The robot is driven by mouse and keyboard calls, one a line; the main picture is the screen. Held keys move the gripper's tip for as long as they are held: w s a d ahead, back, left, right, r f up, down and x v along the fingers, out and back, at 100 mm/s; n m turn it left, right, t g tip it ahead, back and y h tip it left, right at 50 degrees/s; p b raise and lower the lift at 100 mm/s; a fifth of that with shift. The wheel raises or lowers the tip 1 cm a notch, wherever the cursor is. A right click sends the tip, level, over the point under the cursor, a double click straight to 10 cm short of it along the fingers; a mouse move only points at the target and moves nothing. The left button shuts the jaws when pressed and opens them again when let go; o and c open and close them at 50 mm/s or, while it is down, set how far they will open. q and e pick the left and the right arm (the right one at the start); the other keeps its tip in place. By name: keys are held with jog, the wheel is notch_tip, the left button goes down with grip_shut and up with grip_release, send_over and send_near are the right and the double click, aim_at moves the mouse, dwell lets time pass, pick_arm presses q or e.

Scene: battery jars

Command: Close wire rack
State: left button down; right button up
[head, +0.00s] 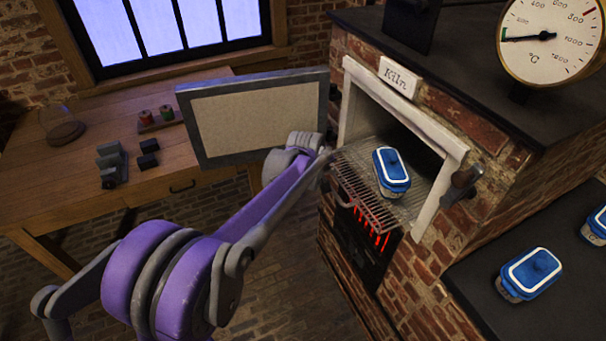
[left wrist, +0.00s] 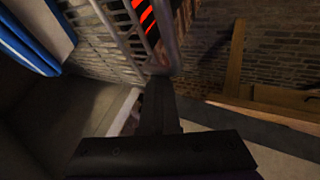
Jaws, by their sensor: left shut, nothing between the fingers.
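The wire rack (head: 408,208) is pulled part way out of the kiln mouth, with its front edge and handle outside the opening. A jar with a blue lid (head: 391,168) stands upright on it. My left gripper (head: 328,156) is shut and empty at the rack's left front corner. In the left wrist view the dark fingers (left wrist: 158,80) are close to the rack's bars (left wrist: 130,22), and whether they touch cannot be told. The jar's blue lid (left wrist: 28,42) shows there at upper left. My right gripper is out of view.
The kiln door (head: 255,115) stands open to the left, above my left arm. The brick kiln (head: 490,125) has a glowing grate below the rack. More jars (head: 530,272) sit on a dark counter at right. A wooden table (head: 60,190) is at left.

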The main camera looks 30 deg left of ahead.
pick_arm(q)
jog(key=w+d, duration=0.3)
jog(key=w, duration=0.1)
jog(key=w+d+p, duration=0.1)
jog(key=w+d, duration=0.3)
jog(key=w, duration=0.1)
jog(key=w+d+p, duration=0.1)
jog(key=w+d, duration=0.2)
jog(key=w, duration=0.1)
jog(key=shift+w+d+r, duration=0.1)
jog(key=shift+w+d, duration=0.35)
